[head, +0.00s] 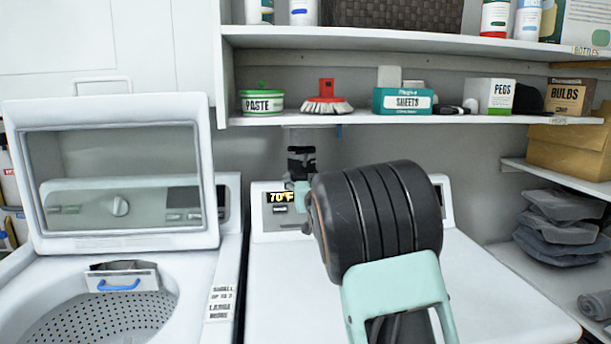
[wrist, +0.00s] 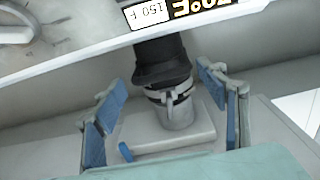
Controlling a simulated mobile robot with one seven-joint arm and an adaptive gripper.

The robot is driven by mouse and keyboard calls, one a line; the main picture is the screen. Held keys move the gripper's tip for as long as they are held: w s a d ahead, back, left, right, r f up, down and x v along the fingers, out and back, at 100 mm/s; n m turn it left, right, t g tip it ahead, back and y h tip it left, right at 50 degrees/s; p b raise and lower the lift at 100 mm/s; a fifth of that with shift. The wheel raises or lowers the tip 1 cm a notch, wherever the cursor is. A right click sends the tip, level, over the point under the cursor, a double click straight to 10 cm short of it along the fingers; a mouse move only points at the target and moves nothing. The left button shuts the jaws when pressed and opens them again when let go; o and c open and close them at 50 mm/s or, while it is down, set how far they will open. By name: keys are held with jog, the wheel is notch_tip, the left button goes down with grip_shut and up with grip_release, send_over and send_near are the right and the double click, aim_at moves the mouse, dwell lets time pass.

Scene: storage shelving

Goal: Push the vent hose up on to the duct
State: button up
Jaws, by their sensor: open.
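The black vent hose (wrist: 162,62) hangs over the back of the dryer, and the wrist view shows it upside down. Its end has a metal clamp (wrist: 170,93) and meets the pale grey duct (wrist: 177,116), which stands out from a flat plate. How far the hose overlaps the duct I cannot tell. In the head view the hose (head: 300,158) shows below the lower shelf, partly hidden by my arm. My gripper (wrist: 162,80) is open, with its blue-padded fingers apart on either side of the hose end, and looks empty.
The washer (head: 195,285) stands open at left. Folded cloths (head: 560,230) lie at right.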

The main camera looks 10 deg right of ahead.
jog(key=shift+w, duration=1.4)
jog(key=shift+c, duration=0.5)
